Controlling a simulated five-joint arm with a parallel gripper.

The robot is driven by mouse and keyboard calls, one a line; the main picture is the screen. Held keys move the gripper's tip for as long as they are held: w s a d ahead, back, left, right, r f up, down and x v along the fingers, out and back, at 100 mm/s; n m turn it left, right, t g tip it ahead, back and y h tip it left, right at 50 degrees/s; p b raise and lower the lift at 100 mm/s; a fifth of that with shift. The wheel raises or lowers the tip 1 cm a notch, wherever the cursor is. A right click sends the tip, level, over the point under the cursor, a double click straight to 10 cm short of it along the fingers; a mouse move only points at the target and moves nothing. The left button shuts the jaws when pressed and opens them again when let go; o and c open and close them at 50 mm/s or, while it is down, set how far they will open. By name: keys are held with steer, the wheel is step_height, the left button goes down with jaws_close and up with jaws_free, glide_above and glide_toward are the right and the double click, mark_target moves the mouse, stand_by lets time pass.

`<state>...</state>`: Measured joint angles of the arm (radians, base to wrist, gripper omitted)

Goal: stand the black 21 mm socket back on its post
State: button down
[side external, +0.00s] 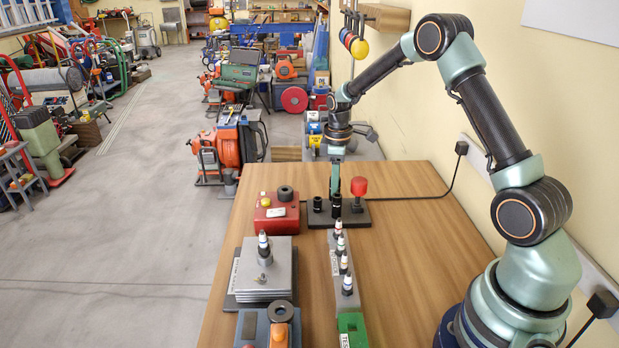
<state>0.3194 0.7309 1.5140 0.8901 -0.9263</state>
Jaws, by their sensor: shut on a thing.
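My gripper (336,190) points straight down over the dark rack (352,218) at the far middle of the table. It is shut on a black socket (336,207), which is upright at the rack. I cannot tell whether this socket is around a post or just above it; no size mark is readable. Another black socket (317,204) stands on the rack just left of it. The posts themselves are hidden or too small to make out.
A red knob (359,186) stands close on the rack's right. A red box (277,214) is to its left. The table's right side is clear.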

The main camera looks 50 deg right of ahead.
steer(key=shift+f, duration=0.25)
steer(key=shift+f, duration=0.35)
steer(key=shift+f, duration=0.25)
steer(key=shift+c, duration=2.2)
jaws_free()
steer(key=shift+r, duration=3.5)
